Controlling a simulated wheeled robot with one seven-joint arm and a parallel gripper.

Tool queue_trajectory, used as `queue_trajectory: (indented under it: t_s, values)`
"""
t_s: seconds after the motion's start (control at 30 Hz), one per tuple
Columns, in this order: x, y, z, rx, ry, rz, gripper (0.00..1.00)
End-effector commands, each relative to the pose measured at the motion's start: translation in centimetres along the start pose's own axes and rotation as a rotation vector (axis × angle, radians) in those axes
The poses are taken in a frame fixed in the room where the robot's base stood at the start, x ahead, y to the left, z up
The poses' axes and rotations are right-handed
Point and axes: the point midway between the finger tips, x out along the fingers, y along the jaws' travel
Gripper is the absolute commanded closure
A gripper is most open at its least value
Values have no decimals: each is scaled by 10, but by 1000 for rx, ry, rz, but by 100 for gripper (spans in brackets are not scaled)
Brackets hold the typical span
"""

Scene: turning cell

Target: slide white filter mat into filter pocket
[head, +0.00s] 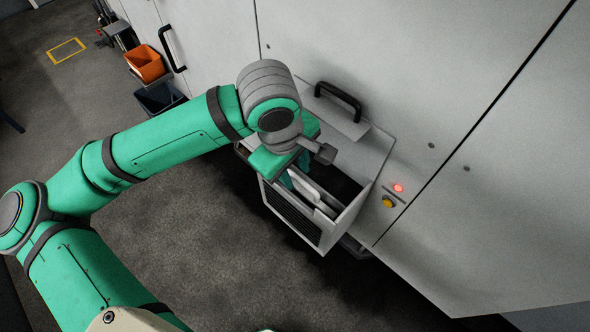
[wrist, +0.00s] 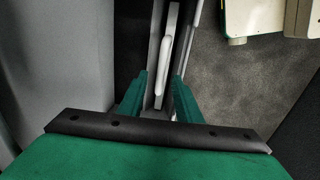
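The white filter mat (wrist: 157,90) is a thin pale panel, seen nearly edge-on in the wrist view with a rounded white grip strip along it. In the head view, a white panel that looks like the mat (head: 306,187) stands at the open top of a box-like pocket (head: 291,222) with a dark grille. My gripper (wrist: 161,78) has its two green fingers on either side of the mat, with dark gaps seen between them and the grip strip. In the head view, my gripper (head: 286,178) is partly hidden by my wrist. How deep the mat sits is unclear.
The pocket juts from a light grey machine wall (head: 480,60). A black handle (head: 338,98) is above it; a red light (head: 398,188) and yellow button (head: 388,203) are at its right. Orange (head: 145,64) and dark bins (head: 160,98) stand at the upper left.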

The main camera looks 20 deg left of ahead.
Motion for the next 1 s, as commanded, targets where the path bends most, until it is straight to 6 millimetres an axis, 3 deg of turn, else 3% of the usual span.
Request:
queue_trajectory:
  t_s: [0.6, 1.0]
  values:
    - [-95, 0, -1, -1, 3, 1, 69]
    - [-106, 0, 0, 0, 1, 0, 69]
